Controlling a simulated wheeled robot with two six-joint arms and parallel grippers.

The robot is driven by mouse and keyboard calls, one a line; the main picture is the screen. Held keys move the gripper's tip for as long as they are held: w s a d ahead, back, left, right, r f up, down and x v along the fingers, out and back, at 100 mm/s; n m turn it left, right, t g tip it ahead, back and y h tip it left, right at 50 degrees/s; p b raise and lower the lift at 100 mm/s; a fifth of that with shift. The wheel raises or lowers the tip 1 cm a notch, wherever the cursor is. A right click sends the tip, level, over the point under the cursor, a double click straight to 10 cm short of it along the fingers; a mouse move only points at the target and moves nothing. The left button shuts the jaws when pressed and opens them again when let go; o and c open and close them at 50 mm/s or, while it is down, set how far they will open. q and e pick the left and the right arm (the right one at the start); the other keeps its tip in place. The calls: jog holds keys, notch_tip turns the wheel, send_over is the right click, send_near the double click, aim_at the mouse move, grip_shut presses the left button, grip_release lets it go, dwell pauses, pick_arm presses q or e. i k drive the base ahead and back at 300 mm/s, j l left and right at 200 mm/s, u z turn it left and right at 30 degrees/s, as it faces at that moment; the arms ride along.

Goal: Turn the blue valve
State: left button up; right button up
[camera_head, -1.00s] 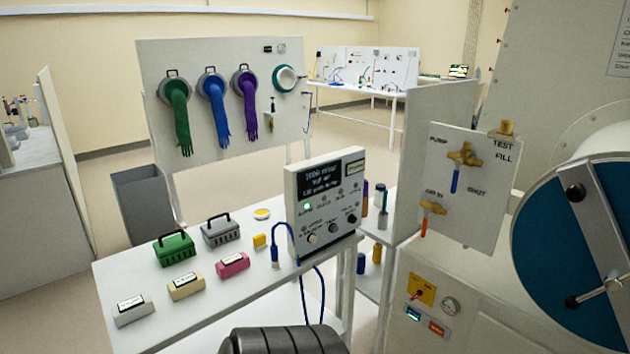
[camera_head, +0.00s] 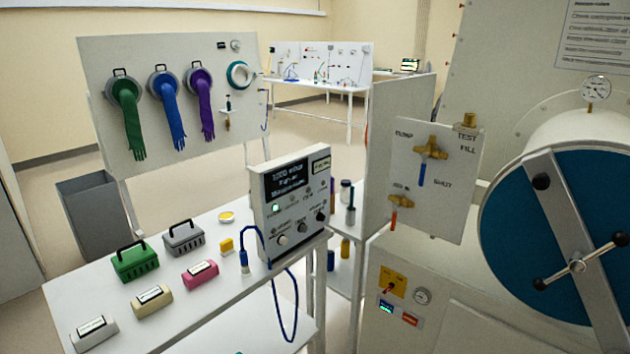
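The blue valve is a brass body with a blue lever handle (camera_head: 421,174) on a white panel (camera_head: 459,212) right of centre in the head view. The blue handle hangs nearly straight down below its brass body (camera_head: 431,148). A second brass valve with an orange handle (camera_head: 394,218) sits lower left on the same panel. Neither of my grippers shows in the head view, and nothing touches the blue handle.
A large round blue door (camera_head: 520,235) with a spoked handle stands at the right. A white table (camera_head: 215,292) holds a control box (camera_head: 293,204), coloured cases and a blue cable. A grey bin (camera_head: 95,220) stands at the left. Floor beyond the table is clear.

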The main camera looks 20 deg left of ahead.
aim_at(423, 170)
jog(key=u, duration=0.75)
jog(key=k+l+z, duration=0.1)
jog(key=z, duration=1.4)
jog(key=i+j+u, duration=0.25)
jog(key=j, duration=0.25)
jog(key=i+j+u, duration=0.25)
jog(key=j+z, duration=0.35)
jog(key=i+j+z, duration=0.1)
jog(key=j+z, duration=0.25)
jog(key=j, duration=0.15)
jog(key=j+z, duration=0.35)
jog(key=k+j, duration=0.05)
